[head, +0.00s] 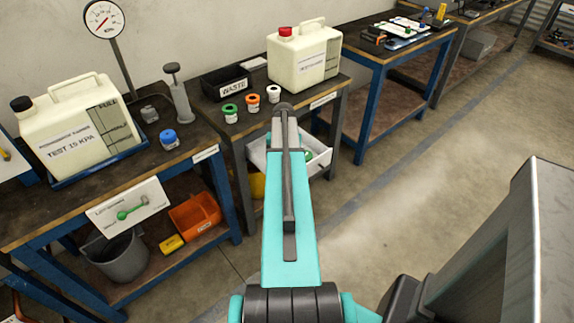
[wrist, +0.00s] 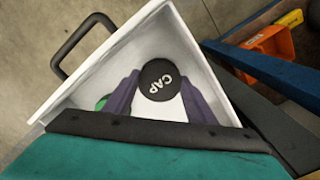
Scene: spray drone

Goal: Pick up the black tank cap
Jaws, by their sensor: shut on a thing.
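The black tank cap (wrist: 160,80), a round disc marked "CAP" in white, is inside the white drawer (wrist: 75,92). My gripper (wrist: 158,84) has its purple fingers on either side of the cap and is shut on it. I cannot tell whether the cap still touches the drawer floor. In the head view the drawer (head: 322,160) stands open below the middle bench, and my arm hides the gripper and the cap. Another black cap (head: 20,103) sits on the cream tank (head: 75,128) labelled "TEST 15 KPA".
A green item (wrist: 102,102) lies in the drawer beside the left finger. The drawer walls stand close around my gripper. On the middle bench are small ringed jars (head: 252,102), a "WASTE" bin (head: 222,83) and a red-capped tank (head: 305,55).

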